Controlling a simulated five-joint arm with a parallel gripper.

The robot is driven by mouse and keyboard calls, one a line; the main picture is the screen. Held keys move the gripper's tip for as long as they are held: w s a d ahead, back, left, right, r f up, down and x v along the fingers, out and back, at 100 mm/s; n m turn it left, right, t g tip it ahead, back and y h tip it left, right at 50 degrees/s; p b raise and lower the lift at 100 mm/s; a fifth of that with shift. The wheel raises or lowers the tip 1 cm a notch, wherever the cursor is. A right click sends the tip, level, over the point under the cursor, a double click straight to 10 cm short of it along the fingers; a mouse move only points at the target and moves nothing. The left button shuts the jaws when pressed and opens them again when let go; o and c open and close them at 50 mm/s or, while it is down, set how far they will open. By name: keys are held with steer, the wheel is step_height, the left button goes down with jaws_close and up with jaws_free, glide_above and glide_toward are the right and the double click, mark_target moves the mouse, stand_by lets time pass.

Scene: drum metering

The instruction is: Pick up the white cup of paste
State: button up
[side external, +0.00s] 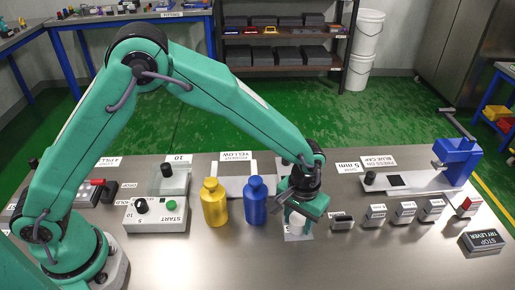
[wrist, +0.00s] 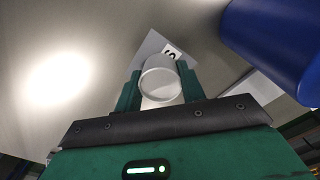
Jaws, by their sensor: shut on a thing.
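The white cup (side external: 297,223) is at the lower middle of the side view, over a pale marked plate (side external: 297,237) on the bench. It also shows in the wrist view (wrist: 160,82), between the two green fingers. My gripper (side external: 297,212) points down and is shut on the cup. The fingers (wrist: 157,92) touch it on both sides. Whether the cup rests on the plate or is just above it, I cannot tell. The paste inside is not clearly visible.
A blue bottle (side external: 255,203) stands close to the left of my gripper, with a yellow bottle (side external: 215,205) beyond it. Several small labelled blocks (side external: 374,215) stand to the right. A blue lever press (side external: 457,160) is farther right.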

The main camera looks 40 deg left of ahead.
steer(key=shift+r, duration=0.8)
steer(key=r, duration=0.2)
steer(key=s+r, duration=0.1)
steer(key=shift+d+r, duration=0.1)
steer(key=shift+d, duration=0.2)
steer(key=s+d+r, duration=0.4)
steer(key=s+r, duration=0.2)
steer(key=s, duration=0.3)
steer(key=shift+s+d, duration=0.25)
steer(key=shift+d, duration=0.05)
steer(key=shift+r, duration=0.1)
glide_toward(299, 222)
steer(key=w+a+r, duration=0.3)
steer(key=shift+m, duration=0.3)
steer(key=w+a+f, duration=0.3)
steer(key=w+a, duration=0.1)
steer(key=w+a+f, duration=0.4)
steer(key=shift+w+f, duration=0.1)
steer(key=shift+f, duration=2.1)
